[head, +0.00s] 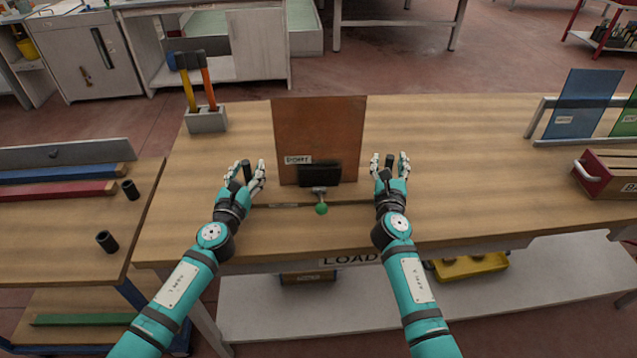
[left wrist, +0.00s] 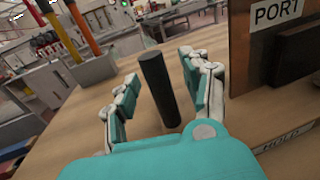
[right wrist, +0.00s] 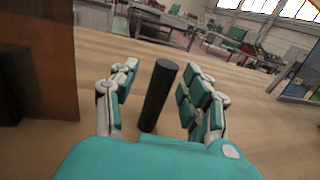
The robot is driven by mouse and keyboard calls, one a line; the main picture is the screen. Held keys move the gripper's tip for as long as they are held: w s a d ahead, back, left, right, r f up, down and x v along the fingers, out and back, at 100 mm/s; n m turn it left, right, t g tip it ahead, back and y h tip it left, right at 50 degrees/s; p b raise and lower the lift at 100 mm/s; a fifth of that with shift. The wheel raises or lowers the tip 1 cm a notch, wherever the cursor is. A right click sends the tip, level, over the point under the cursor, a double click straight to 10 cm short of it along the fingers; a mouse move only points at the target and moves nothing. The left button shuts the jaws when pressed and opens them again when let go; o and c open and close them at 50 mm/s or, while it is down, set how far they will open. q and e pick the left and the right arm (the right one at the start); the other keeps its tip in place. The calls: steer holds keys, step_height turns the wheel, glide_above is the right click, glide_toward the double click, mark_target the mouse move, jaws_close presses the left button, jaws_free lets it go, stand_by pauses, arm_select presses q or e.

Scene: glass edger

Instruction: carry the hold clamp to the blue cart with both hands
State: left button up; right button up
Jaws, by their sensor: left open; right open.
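The hold clamp (head: 345,203) stands on the wooden bench; I take it to be the thin dark bar with a green knob (head: 321,209) at its middle. A black upright handle stands near each end, seen in the left wrist view (left wrist: 158,85) and the right wrist view (right wrist: 158,92). My left gripper (head: 246,172) is open, its fingers on both sides of the left handle. My right gripper (head: 389,165) is open around the right handle in the same way. A lower wood-topped stand with a blue frame (head: 137,293), apparently the blue cart, is at left.
A brown panel (head: 320,125) with a black block (head: 319,174) stands behind the bar. Black cylinders (head: 130,190) and blue and red strips (head: 65,193) sit on the left top. A tool holder (head: 206,120) is at back left; a red crate (head: 590,182) is far right.

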arm_select(q)
jaws_close()
arm_select(e)
jaws_close()
stand_by(0.4)
arm_select(q)
steer(key=shift+w+r, duration=0.1)
steer(key=shift+r, duration=0.15)
arm_select(e)
steer(key=shift+r, duration=0.25)
